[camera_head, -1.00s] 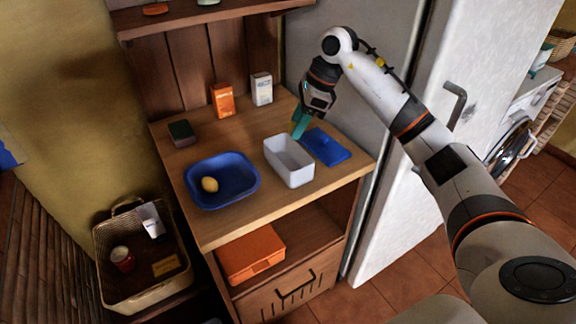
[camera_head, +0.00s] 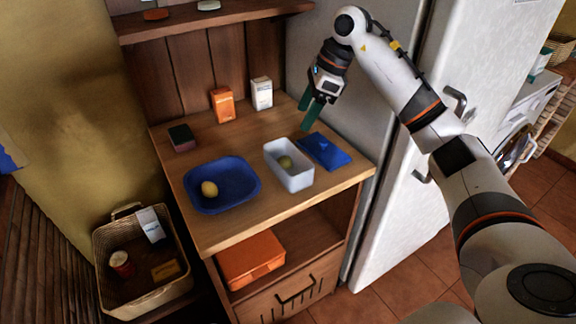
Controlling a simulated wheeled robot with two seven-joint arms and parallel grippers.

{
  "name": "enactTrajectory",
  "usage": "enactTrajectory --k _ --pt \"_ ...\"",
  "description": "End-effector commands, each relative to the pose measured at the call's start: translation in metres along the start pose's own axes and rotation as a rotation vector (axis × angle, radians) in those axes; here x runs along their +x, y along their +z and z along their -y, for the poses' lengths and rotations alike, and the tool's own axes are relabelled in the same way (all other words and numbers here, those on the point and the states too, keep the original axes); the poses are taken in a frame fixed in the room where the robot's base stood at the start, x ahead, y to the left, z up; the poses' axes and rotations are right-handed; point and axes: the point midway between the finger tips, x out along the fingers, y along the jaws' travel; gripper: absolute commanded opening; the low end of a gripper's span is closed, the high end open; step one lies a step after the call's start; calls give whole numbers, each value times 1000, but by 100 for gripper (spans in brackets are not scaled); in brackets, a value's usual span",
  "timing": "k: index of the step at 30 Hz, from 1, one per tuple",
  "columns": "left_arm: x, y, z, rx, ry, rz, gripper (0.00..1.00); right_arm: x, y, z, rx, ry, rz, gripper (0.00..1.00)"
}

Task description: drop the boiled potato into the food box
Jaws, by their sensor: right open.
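A small yellow-green round thing, seemingly the boiled potato (camera_head: 285,162), lies inside the open white food box (camera_head: 293,182) on the wooden counter. A yellow potato-like or lemon-like thing (camera_head: 209,189) lies in the blue tray (camera_head: 238,200) to the left. The blue lid (camera_head: 325,151) lies flat on the counter to the right of the box. My right gripper (camera_head: 311,115) is open and empty, with green fingers pointing down, above and behind the lid and apart from the box. My left gripper is not in view.
An orange carton (camera_head: 222,105), a white carton (camera_head: 261,93) and a dark sponge-like block (camera_head: 181,138) stand at the back of the counter (camera_head: 235,236). An orange case (camera_head: 250,260) sits on the shelf below. A wicker basket (camera_head: 143,295) is at lower left; the fridge (camera_head: 400,220) is at right.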

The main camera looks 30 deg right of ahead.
Motion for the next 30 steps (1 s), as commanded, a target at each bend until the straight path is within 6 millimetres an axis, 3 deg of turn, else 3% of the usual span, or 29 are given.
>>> enactTrajectory --k 6,12,30 --pt "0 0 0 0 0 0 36 -46 0 0 1 3 -2 65" --pt "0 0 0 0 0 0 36 -68 0 0 -1 0 -1 65" --pt "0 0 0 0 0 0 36 -72 0 0 0 -1 0 65"
